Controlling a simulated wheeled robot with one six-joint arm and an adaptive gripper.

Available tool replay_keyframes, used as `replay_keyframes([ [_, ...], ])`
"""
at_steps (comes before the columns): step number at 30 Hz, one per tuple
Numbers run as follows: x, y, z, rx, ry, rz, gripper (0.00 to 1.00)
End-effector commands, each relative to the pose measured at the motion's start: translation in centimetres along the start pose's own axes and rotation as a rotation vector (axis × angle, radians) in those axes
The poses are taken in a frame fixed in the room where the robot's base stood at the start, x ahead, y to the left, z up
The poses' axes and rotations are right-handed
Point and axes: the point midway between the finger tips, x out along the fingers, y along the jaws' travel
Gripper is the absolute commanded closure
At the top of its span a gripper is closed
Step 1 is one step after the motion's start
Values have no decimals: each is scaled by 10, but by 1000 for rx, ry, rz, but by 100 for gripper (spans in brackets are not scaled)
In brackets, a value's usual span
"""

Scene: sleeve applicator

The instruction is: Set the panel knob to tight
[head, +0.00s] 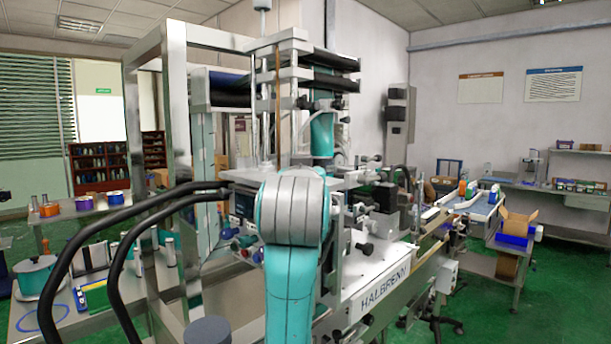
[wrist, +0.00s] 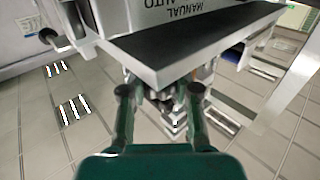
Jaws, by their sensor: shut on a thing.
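My gripper (wrist: 160,93) is in the wrist view, its two dark green fingers reaching up to the underside edge of a dark plate with a pale rim. The fingers are apart with a small dark and metallic part between them, which I take to be the panel knob; its pointer and marks are hidden. Above the plate is a pale panel face (wrist: 170,12) with the words MANUAL and AUTO upside down. In the head view my teal arm covers the gripper and the held part. No tight mark is readable.
The sleeve machine (head: 385,290), lettered HALBRENN, stands right in front of me. Small red and blue knobs (head: 233,246) show left of my arm. A side bench (head: 60,328) with a pot is at left. Shelving (head: 520,240) with boxes stands right, beyond some open green floor.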

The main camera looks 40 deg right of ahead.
Motion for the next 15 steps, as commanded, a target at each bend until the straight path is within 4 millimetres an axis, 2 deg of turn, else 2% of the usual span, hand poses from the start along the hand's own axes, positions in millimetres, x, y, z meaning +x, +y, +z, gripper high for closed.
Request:
replay_keyframes([
  [15,1,-3,0,-5,0,479,100],
])
